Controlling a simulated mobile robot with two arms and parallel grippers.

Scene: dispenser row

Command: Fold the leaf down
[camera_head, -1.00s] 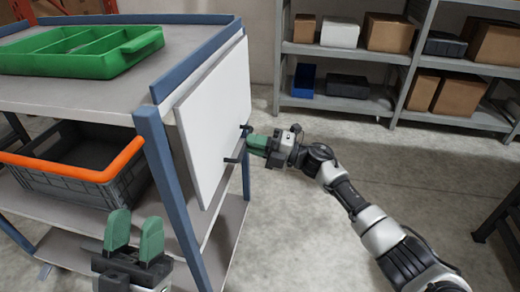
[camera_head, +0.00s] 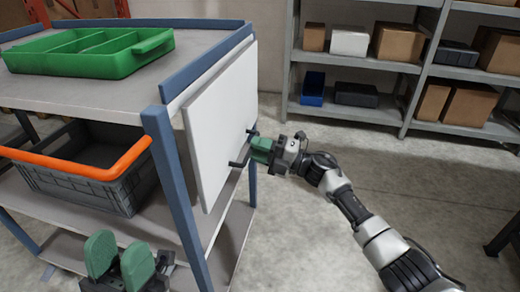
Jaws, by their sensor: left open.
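The leaf (camera_head: 220,125) is a white panel hanging almost upright along the right side of the cart, below its blue top rail. A dark handle (camera_head: 239,163) stands out from its outer face. My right gripper (camera_head: 256,149) is at this handle, its green fingers closed around the grip bar, which they mostly hide. My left gripper (camera_head: 120,262) is at the bottom left, in front of the cart. Its two green fingers point up, open and empty, clear of the leaf.
A green divided tray (camera_head: 95,68) sits on the cart top (camera_head: 90,98). A grey crate with an orange rim (camera_head: 125,170) stands on the shelf below. Grey shelving (camera_head: 350,113) with boxes stands behind.

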